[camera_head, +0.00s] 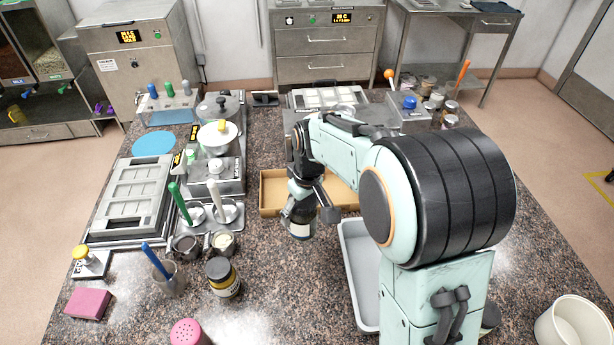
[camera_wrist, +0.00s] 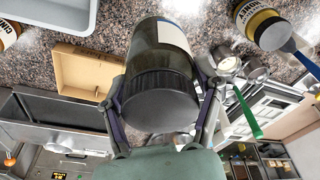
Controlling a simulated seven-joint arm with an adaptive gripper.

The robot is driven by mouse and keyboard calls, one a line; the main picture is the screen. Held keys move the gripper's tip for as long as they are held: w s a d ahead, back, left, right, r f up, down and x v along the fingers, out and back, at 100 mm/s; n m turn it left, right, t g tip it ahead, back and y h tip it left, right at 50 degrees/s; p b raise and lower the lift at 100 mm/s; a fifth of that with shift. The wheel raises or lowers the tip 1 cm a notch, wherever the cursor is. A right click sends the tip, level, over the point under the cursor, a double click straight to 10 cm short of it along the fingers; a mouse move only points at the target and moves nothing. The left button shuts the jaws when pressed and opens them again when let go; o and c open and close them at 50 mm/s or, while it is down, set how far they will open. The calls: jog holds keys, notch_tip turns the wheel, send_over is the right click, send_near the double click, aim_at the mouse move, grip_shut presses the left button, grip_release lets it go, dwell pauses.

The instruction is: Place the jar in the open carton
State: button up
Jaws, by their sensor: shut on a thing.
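The jar (camera_head: 300,225) is dark with a white label and a black lid. My gripper (camera_head: 300,203) is shut on it, and the arm hides part of it. In the wrist view the jar (camera_wrist: 172,42) lies between both fingers of my gripper (camera_wrist: 163,98), its lid facing the camera. The open carton (camera_head: 272,196) is a shallow tan box just behind the jar in the head view; my arm covers its middle. The inside that I can see is empty.
A grey tray (camera_head: 358,265) lies right of the jar, partly behind my arm. A second jar with a yellow label (camera_head: 222,278) stands front left, near a beaker (camera_head: 170,283) and small metal pots (camera_head: 186,246). Bare counter (camera_head: 285,300) lies in front of the held jar.

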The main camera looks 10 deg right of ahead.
jog(key=w+d+f+m, duration=0.1)
jog(key=w+d+f, duration=0.1)
jog(key=w, duration=0.5)
jog(key=w+d+f+m, duration=0.1)
jog(key=w+d+f, duration=0.2)
jog(key=w, duration=0.3)
jog(key=shift+w+a+f, duration=0.1)
jog(key=shift+w+f, duration=0.8)
jog(key=shift+f, duration=0.55)
jog(key=shift+w+a+f, duration=0.1)
jog(key=shift+w+f, duration=0.8)
jog(key=shift+f, duration=0.5)
jog(key=shift+w+f, duration=0.9)
jog(key=shift+f, duration=0.55)
jog(key=shift+f, duration=0.15)
jog(key=o, duration=1.2)
jog(key=shift+o, duration=0.2)
